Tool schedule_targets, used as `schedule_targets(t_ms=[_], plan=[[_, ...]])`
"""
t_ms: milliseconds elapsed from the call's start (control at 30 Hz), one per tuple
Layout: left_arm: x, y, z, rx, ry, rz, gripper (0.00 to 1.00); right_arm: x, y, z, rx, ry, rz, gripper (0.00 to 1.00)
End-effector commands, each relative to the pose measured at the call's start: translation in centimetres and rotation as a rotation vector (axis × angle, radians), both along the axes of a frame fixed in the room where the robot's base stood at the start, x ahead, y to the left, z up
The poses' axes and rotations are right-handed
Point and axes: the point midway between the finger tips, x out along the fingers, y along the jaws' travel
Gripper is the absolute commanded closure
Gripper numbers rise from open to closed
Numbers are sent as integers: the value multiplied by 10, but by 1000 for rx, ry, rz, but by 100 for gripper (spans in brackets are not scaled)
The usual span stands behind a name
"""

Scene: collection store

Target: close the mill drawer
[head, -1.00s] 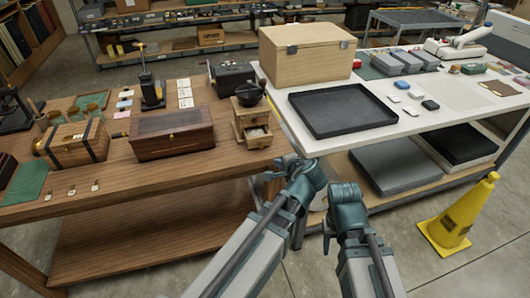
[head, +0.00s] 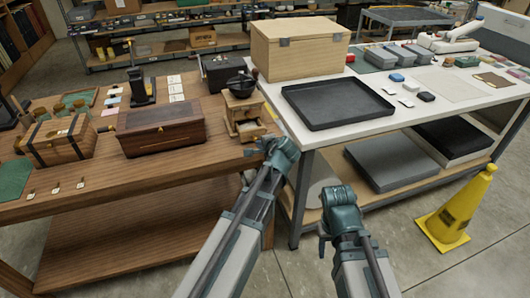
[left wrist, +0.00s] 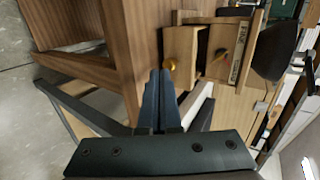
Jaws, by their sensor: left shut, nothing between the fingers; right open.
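The mill (head: 240,113) is a small wooden box with a dark bowl on top, near the right end of the brown bench. Its drawer (head: 250,129) stands pulled out at the front. In the left wrist view the drawer (left wrist: 182,47) juts from the mill body (left wrist: 226,38), with a brass knob (left wrist: 170,64) on its front. My left gripper (head: 263,147) is shut and empty, just in front of the drawer. Its fingers (left wrist: 160,88) show close below the knob; whether they touch it I cannot tell. My right gripper (head: 324,236) is open and empty, lower and away from the bench.
A dark wooden chest (head: 160,126) stands left of the mill, with a black box (head: 229,72) behind. The white table (head: 415,120) on the right carries a black tray (head: 337,101) and a wooden case (head: 300,48). A yellow cone (head: 456,210) stands on the floor.

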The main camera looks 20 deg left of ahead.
Motion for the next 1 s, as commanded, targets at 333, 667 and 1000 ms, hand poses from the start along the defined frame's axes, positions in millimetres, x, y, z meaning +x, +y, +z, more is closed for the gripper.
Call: schedule_targets(t_ms=[333,667,1000], plan=[[12,10,-1,0,0,1,100,0,0,-1,0,0,0,50],[16,12,-1,0,0,1,100,0,0,0,0,0,0,50],[69,47,-1,1,-1,2,100,0,0,-1,0,0,0,50]])
